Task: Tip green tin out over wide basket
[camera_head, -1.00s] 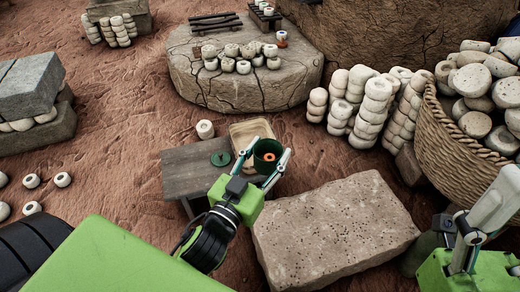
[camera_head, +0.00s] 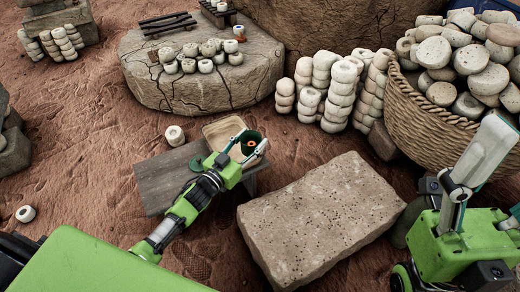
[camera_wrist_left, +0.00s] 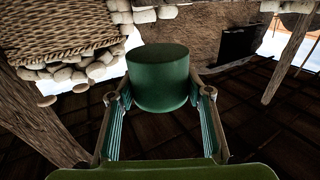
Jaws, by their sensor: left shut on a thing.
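My left gripper (camera_head: 243,148) is shut on the green tin (camera_head: 261,151), its fingers on either side of the wall. The tin (camera_wrist_left: 160,78) fills the middle of the left wrist view, between the fingers. The wide woven basket (camera_head: 425,125) stands at the right, heaped with pale round stones, well apart from the tin. It also shows in the wrist view (camera_wrist_left: 60,30). My right gripper (camera_head: 455,190) is at the lower right; its jaw opening is unclear.
A shallow tan tray (camera_head: 212,132) stands just behind the tin by a low grey table (camera_head: 155,180), with a round green disc (camera_head: 197,163) on it. A large stone slab (camera_head: 320,215) lies in front of the basket. Stacked pale rings (camera_head: 340,95) stand beside the basket.

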